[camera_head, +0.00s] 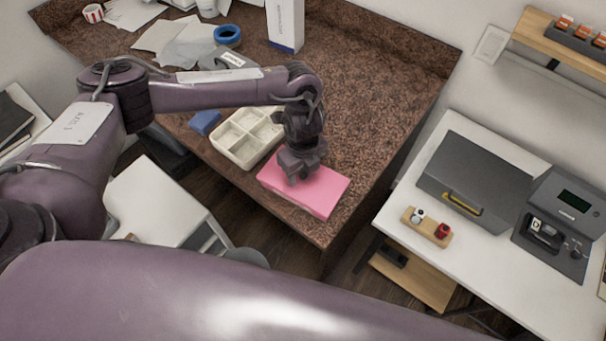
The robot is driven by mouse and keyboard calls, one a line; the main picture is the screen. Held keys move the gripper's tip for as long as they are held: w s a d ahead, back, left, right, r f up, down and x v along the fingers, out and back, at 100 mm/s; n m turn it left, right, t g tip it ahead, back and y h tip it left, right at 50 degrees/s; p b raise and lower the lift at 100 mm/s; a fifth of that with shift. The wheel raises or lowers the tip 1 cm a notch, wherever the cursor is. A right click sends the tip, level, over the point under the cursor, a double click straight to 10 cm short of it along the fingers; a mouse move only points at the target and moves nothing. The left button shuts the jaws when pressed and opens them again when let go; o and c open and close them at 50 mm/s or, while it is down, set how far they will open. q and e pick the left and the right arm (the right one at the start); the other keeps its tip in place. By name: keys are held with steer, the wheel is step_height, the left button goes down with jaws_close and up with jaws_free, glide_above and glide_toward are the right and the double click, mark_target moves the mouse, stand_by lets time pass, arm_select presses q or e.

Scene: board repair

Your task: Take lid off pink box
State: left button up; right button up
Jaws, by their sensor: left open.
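The pink box (316,195) sits near the front corner of the brown speckled counter, and its flat pink top shows. My left gripper (296,178) points down over the left part of the box, at or just above its top. The gripper is open, but its fingertips are partly hidden by its own body, so I cannot tell whether they touch the box. I cannot make out the seam between lid and box. My right gripper is not in view.
A cream compartment tray (232,147) stands just left of the box, with a blue block (205,122) beyond it. A white carton (285,24) and blue tape roll (227,35) are farther back. A white table (476,160) with a grey case (476,172) stands right, across a gap.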

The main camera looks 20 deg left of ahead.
arm_select(q)
jaws_close()
stand_by(0.3)
